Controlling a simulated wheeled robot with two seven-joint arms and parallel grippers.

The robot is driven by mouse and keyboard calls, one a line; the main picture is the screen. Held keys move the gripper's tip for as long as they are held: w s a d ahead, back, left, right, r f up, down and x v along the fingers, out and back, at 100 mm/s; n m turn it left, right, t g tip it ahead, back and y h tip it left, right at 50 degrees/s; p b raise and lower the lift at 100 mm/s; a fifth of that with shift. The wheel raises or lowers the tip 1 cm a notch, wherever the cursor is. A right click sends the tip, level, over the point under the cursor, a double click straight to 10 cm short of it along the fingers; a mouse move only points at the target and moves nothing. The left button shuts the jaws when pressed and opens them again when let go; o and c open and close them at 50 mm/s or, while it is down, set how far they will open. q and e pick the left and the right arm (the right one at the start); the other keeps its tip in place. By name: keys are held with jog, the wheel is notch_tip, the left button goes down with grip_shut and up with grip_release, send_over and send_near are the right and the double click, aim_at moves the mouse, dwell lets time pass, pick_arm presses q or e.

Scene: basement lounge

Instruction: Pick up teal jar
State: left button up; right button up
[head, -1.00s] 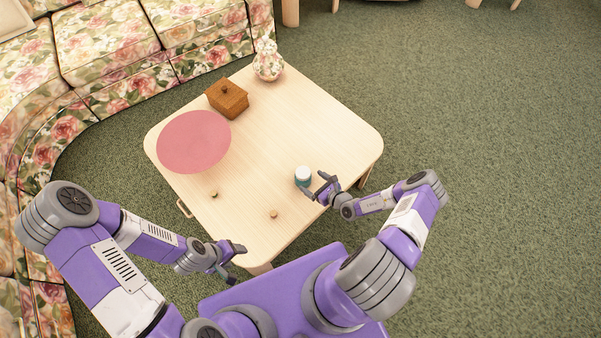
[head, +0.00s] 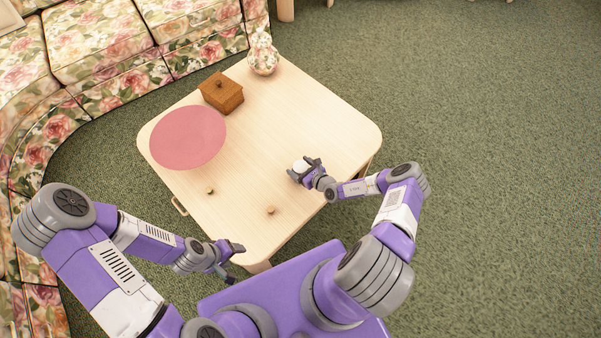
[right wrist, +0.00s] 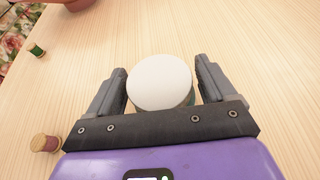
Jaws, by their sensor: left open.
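The teal jar (head: 299,166) with a white lid is on the right part of the wooden table. In the right wrist view the round white lid (right wrist: 160,82) fills the space between the fingers, with a little teal at its lower right. My right gripper (head: 304,167) has one finger on each side of the jar. The fingers lie very close to it, and whether they press on it is unclear. My left gripper (head: 235,262) is open and empty by the table's near edge, away from the jar.
A floral sofa (head: 100,45) stands behind.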

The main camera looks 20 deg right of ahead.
jog(key=c, duration=0.8)
